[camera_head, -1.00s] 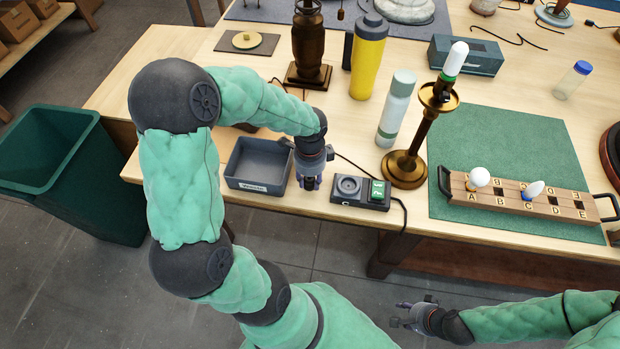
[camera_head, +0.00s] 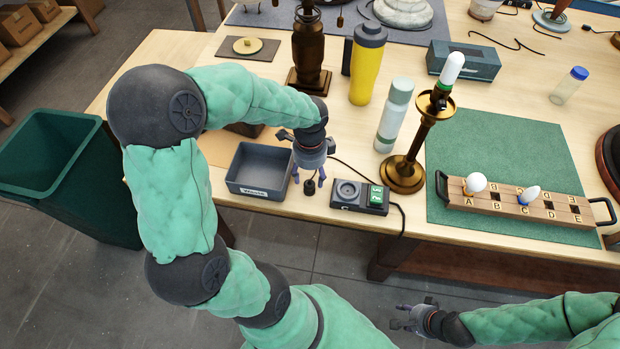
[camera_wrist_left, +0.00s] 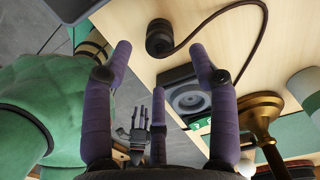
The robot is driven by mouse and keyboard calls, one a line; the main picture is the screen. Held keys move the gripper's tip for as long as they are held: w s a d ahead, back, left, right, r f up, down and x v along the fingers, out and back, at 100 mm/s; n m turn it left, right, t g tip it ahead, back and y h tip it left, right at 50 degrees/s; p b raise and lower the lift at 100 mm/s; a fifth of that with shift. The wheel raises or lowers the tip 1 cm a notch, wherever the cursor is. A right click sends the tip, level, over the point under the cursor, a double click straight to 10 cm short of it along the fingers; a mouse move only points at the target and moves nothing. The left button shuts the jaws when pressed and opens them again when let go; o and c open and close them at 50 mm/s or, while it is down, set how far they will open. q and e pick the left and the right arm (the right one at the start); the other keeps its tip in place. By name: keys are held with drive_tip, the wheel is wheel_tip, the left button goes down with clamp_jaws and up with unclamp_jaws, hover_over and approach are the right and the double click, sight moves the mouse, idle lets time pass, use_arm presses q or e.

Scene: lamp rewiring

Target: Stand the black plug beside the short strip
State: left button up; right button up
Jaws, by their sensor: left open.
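The black plug (camera_head: 310,186) stands on the table near the front edge, between the grey bin and the short strip. The short strip (camera_head: 345,207) is a small dark box with one round socket and a green switch. My left gripper (camera_head: 309,174) is open just above the plug, its fingers pointing down. The left wrist view shows the plug (camera_wrist_left: 158,38) beyond the spread fingertips, with its cord curving right, and the strip (camera_wrist_left: 188,98) to its lower right. The plug is apart from the strip. My right gripper (camera_head: 402,316) is open and empty, in front of the table.
The grey bin (camera_head: 258,192) stands close left of the plug. A brass candlestick lamp (camera_head: 402,172) and pale bottle (camera_head: 394,118) stand behind and right of the strip. A lettered wooden bulb rack (camera_head: 510,205) lies on the green mat (camera_head: 480,140).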

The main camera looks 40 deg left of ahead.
sight(310, 184)
use_arm(q)
wheel_tip(310, 184, up, 7)
drive_tip(key=p, duration=0.1)
drive_tip(key=shift+f, duration=0.2)
